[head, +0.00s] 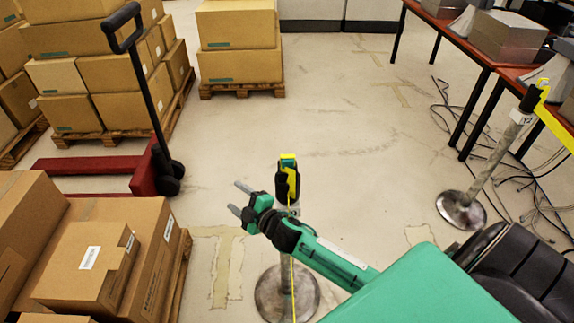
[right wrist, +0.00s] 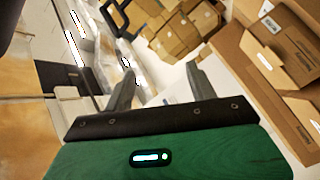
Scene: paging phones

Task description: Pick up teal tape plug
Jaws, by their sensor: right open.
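The teal tape plug (head: 287,157) shows as a small teal piece with yellow at the top of a black-headed stanchion post (head: 287,188). A thin yellow tape line runs down from it. My right gripper (head: 236,198) is open, just left of the post head, with its fingers pointing left, away from the plug. Its forearm passes across the post. In the right wrist view the two grey fingers (right wrist: 160,75) are apart with nothing between them, and I cannot make out the plug there. My left gripper is not in view.
A second stanchion (head: 461,208) with yellow tape stands at right, beside tables (head: 470,50) and loose cables. Cartons (head: 95,255) fill the lower left. A red pallet jack (head: 90,170) and stacked boxes (head: 237,45) stand behind. The middle floor is clear.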

